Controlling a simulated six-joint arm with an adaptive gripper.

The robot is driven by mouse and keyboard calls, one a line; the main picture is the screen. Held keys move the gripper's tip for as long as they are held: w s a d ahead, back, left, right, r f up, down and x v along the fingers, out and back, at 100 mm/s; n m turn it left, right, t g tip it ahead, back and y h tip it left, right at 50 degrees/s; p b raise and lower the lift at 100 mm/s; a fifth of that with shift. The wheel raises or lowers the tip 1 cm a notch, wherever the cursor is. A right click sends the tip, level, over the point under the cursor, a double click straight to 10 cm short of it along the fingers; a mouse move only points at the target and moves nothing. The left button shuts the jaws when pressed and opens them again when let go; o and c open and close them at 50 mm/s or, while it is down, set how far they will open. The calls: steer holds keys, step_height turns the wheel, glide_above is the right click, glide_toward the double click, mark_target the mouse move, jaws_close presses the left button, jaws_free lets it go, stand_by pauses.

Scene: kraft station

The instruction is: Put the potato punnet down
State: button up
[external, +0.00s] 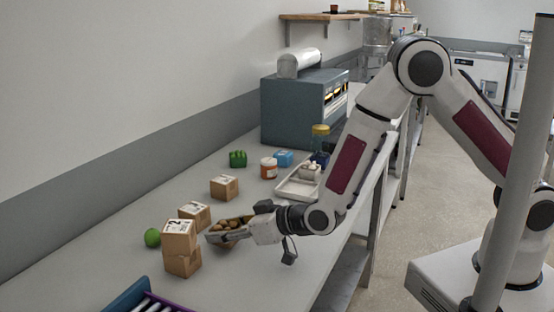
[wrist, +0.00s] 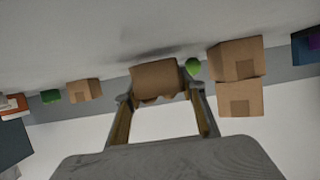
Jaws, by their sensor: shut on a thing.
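The potato punnet (external: 226,228), a small brown tray with round brown potatoes in it, is at my gripper (external: 240,231) in the external view. My gripper is shut on it, reaching in from the right. In the upside-down wrist view, the punnet (wrist: 157,77) sits between the two fingertips of my gripper (wrist: 163,95), and a lumpy potato edge shows on it. The punnet is low over the grey table (external: 300,225). I cannot tell whether its underside touches the table.
A green ball (external: 152,237) and another box (external: 195,214) are near. A further box (external: 224,187), a white tray (external: 298,188) and a blue-grey machine (external: 300,107) are farther back. A purple-edged crate (external: 150,301) is in front.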

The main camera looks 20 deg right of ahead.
steer(key=shift+f, duration=0.45)
steer(key=o, duration=1.3)
steer(key=shift+r, duration=0.2)
steer(key=shift+r, duration=0.55)
steer(key=shift+v, duration=5.95)
steer(key=shift+d+f, duration=0.1)
steer(key=shift+f, duration=0.1)
